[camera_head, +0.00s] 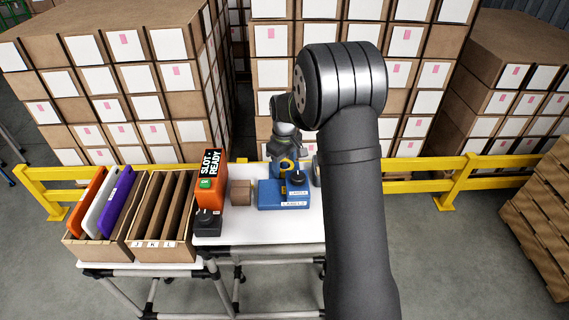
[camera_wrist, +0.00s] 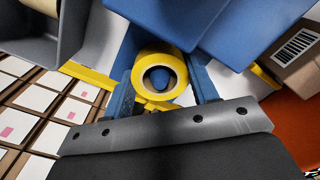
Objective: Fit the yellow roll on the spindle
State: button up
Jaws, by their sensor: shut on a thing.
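The yellow roll (camera_wrist: 144,68) is a ring with a pale core, held between the two blue fingers of my gripper (camera_wrist: 162,88) in the wrist view. My gripper is shut on it. A rounded blue shape (camera_wrist: 160,78) shows through the roll's hole; I cannot tell whether it is the spindle or whether it is inside the hole or beyond it. In the head view the yellow roll (camera_head: 286,164) is small, above the back of a blue labelled unit (camera_head: 270,196). The spindle is not clearly seen there.
A dark round piece (camera_head: 297,178) is on the blue unit. A small brown carton (camera_head: 240,193) and an orange "SLOT READY" box (camera_head: 211,180) stand to the left. Slotted crates (camera_head: 165,249) are farther left. A yellow rail (camera_head: 419,186) and stacked cartons are behind.

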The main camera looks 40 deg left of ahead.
dwell(0.3)
jog(key=o, duration=1)
jog(key=c, duration=0.4)
jog(key=shift+o, duration=0.2)
jog(key=shift+r, duration=4)
jog(key=shift+f, duration=0.1)
jog(key=shift+f, duration=3.95)
jog(key=shift+r, duration=0.1)
